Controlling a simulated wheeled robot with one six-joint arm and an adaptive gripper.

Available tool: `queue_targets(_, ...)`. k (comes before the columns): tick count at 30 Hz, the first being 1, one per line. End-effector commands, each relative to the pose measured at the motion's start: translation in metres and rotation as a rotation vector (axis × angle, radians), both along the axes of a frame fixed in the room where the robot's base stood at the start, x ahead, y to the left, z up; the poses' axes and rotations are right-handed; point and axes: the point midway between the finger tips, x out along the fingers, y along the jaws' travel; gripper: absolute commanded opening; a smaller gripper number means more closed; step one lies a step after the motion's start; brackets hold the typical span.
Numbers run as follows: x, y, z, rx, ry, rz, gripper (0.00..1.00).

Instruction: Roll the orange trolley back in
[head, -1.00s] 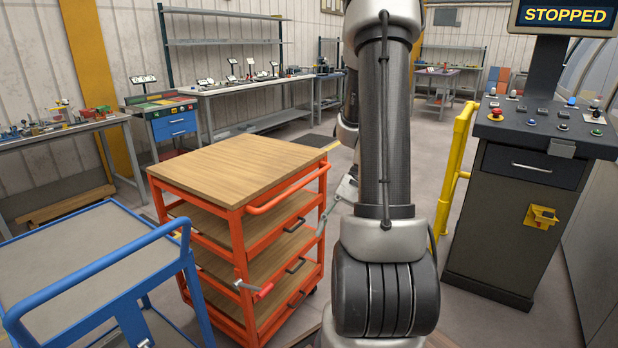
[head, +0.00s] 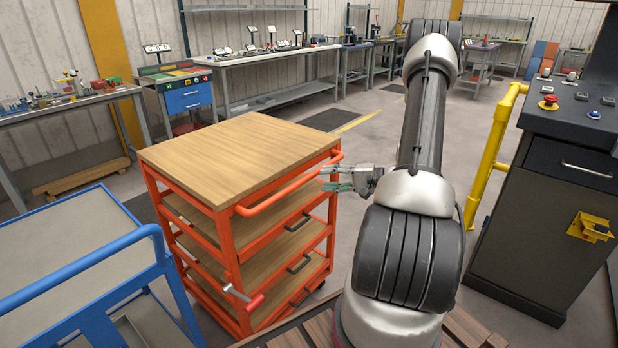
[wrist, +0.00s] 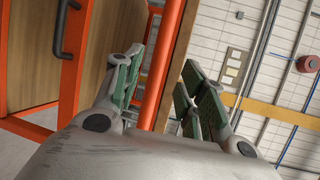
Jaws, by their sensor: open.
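The orange trolley (head: 240,160) stands left of my arm in the head view, with a wooden top, several wooden shelves and an orange push handle (head: 290,187) on its right side. My gripper (head: 335,178) is at the right end of that handle. In the wrist view the handle bar (wrist: 168,70) runs between the two green-padded fingers of my gripper (wrist: 160,88). The fingers are open, one on each side of the bar. I cannot tell whether either pad touches it. A red-tipped lever (head: 245,297) shows low on the trolley's near corner.
A blue trolley (head: 75,265) stands close on the left. A yellow rail (head: 492,150) and a dark control cabinet (head: 545,210) stand on the right. Wooden slats (head: 310,328) lie at the bottom. Open floor (head: 375,125) lies behind the orange trolley.

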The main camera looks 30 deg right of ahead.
Motion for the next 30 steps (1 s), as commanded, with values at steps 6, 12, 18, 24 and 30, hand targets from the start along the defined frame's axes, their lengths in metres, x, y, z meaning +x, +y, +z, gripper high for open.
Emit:
queue_targets(6, 0.014, 0.015, -0.004, -0.021, -0.017, 0.010, 0.41)
queue_targets(12, 0.038, 0.038, -0.010, -0.020, -0.016, 0.011, 0.41)
queue_targets(18, 0.053, 0.051, -0.014, -0.020, -0.015, 0.009, 0.41)
queue_targets(24, 0.056, 0.053, -0.015, -0.020, -0.015, 0.008, 0.41)
queue_targets(30, 0.055, 0.053, -0.014, -0.020, -0.015, 0.008, 0.23)
